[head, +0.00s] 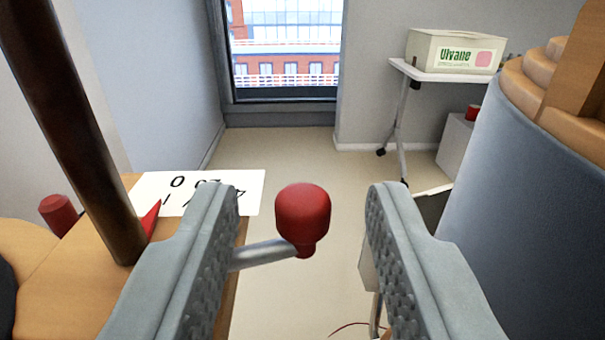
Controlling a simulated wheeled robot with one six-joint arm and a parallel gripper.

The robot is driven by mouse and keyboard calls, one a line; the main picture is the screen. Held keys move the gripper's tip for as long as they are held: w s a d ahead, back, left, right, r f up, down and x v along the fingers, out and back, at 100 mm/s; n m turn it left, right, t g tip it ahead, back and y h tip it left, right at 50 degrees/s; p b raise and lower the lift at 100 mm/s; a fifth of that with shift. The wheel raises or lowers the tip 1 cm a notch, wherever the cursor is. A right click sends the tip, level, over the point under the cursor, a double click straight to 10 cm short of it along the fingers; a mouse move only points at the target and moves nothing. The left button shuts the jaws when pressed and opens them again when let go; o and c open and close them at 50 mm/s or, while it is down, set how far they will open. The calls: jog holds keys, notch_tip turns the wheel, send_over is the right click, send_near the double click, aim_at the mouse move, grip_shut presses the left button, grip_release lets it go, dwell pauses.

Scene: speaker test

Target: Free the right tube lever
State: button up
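A lever with a red knob (303,215) and a short grey metal rod (264,254) shows in the middle of the head view. My gripper (290,215) is open, with one grey finger on each side of the knob. The knob stands between the fingertips with a gap to each finger, nearer the left one. The left end of the rod is hidden behind the left finger, so its mount does not show. Whether the rod touches that finger I cannot tell.
A wooden top (75,290) with a dark upright post (75,125) and a white numbered card (215,188) is at left. Another red knob (58,213) is at far left. A large blue-grey cylinder (530,180) fills the right. Open floor (300,155) lies beyond; a box (450,52) stands on a table.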

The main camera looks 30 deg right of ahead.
jog(key=shift+w, duration=0.2)
grip_shut()
jog(key=shift+d, duration=0.1)
jog(key=shift+w+d+n+t+y, duration=0.15)
jog(key=shift+n+t+y, duration=0.25)
jog(key=shift+n+y, duration=0.3)
jog(key=shift+w+d+n+t+y, duration=0.1)
jog(key=shift+w+n+t+y, duration=0.1)
jog(key=shift+n+y, duration=0.45)
jog(key=shift+w+d+n+t+y, duration=0.1)
jog(key=shift+n+t+y, duration=0.2)
jog(key=shift+y, duration=0.65)
jog(key=shift+w+d+n+y, duration=0.15)
jog(key=shift+n+y, duration=0.35)
jog(key=shift+y, duration=0.3)
jog(key=shift+w+a+n+y, duration=0.1)
jog(key=shift+n+y, duration=0.35)
jog(key=shift+y, duration=0.35)
jog(key=shift+w+n+y, duration=0.2)
jog(key=shift+n+y, duration=0.4)
jog(key=shift+y, duration=0.3)
